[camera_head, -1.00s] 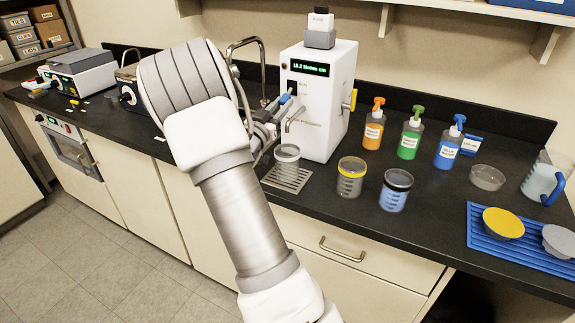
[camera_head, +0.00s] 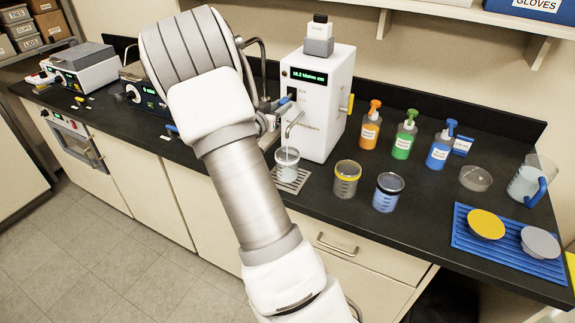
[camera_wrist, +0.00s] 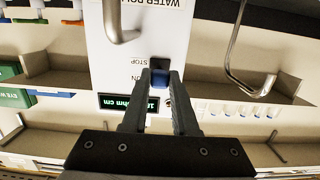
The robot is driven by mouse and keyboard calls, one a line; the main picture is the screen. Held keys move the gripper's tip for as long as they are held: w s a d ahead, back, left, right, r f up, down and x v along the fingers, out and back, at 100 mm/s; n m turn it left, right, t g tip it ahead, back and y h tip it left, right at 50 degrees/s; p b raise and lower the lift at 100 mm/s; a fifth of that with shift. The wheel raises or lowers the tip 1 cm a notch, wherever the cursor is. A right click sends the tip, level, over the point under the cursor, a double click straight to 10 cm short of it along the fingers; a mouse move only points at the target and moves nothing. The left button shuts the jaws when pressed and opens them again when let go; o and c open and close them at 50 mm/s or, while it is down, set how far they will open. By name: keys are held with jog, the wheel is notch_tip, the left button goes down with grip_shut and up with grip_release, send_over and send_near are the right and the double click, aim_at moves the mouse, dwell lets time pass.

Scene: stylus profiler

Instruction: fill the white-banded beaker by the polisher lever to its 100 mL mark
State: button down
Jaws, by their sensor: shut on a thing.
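The clear beaker with the white band (camera_head: 287,167) stands upright on the drip tray below the water polisher's spout (camera_head: 291,124). Its lower part looks pale, but I cannot read its marks or a water level. The polisher (camera_head: 319,100) is a white box with a green-lit display. My gripper (camera_wrist: 160,78) is shut on the blue lever (camera_wrist: 160,82) on the polisher's front, near the STOP label. The wrist view is upside down and does not show the beaker. In the head view my arm hides most of the gripper.
A yellow-banded beaker (camera_head: 347,180) and a dark-banded beaker with bluish liquid (camera_head: 388,192) stand right of the drip tray (camera_head: 291,185). Several pump bottles, a glass dish (camera_head: 475,178), a blue-handled jug (camera_head: 530,182) and a blue rack (camera_head: 470,241) stand farther right.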

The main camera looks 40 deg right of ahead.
jog(key=shift+r+p, duration=0.55)
jog(key=shift+p, duration=0.45)
jog(key=r+y+p, duration=0.1)
jog(key=y+p, duration=0.1)
jog(key=p, duration=0.4)
jog(key=shift+r+g, duration=0.15)
jog(key=shift+g, duration=0.15)
jog(key=shift+f+y, duration=0.3)
jog(key=shift+f, duration=0.05)
jog(key=shift+d+r, duration=0.1)
dwell(3.7)
